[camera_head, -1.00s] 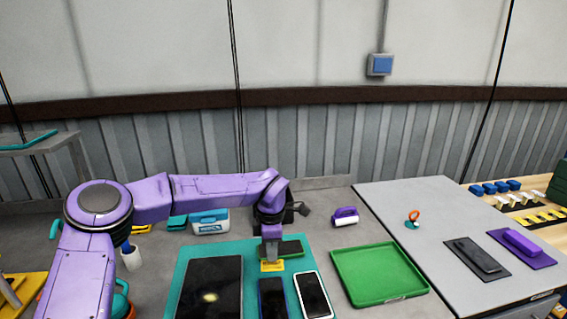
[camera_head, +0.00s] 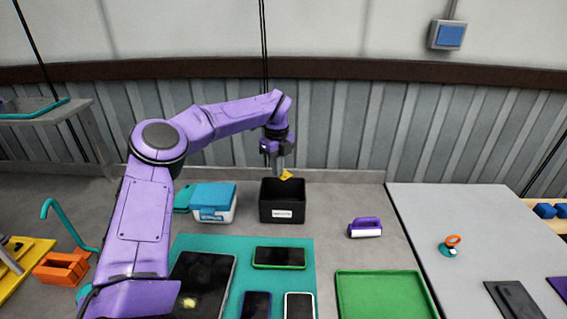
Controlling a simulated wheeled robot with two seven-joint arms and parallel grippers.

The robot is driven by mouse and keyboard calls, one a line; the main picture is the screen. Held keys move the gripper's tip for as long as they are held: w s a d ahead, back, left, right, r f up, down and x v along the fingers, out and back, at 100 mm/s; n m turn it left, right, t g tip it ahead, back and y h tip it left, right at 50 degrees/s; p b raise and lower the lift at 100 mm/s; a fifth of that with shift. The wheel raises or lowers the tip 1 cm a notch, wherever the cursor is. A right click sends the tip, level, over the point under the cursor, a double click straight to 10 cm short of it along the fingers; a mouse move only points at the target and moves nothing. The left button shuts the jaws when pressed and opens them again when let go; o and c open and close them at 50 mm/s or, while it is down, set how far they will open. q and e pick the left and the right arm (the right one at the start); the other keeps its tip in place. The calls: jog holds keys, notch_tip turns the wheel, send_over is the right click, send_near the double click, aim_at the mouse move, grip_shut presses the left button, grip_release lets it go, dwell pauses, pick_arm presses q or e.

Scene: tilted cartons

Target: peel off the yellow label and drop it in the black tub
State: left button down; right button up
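The black tub (camera_head: 283,212) stands at the back of the bench, with a white tag on its front. My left gripper (camera_head: 279,166) points down above the tub's back rim. The yellow label (camera_head: 286,175) is at its fingertips, bent and tilted, clear of the phones. The fingers look closed on it. The phone with the green case (camera_head: 279,257) lies on the teal mat (camera_head: 226,243), with no yellow on its dark face. My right gripper is not in view.
A white box with a blue lid (camera_head: 214,204) stands just left of the tub. A purple-handled tool (camera_head: 365,228) lies to the right. A green tray (camera_head: 383,294) is at the front right. Other devices, such as a large tablet (camera_head: 202,280), lie on the mat.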

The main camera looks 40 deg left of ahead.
pick_arm(q)
notch_tip(320, 180, down, 15)
jog(key=b, duration=0.8)
jog(key=shift+w+d+r, duration=0.1)
jog(key=shift+r, duration=0.05)
jog(key=shift+f+b, duration=0.2)
jog(key=shift+b, duration=0.35)
dwell(0.3)
dwell(0.4)
jog(key=c, duration=1.3)
grip_release()
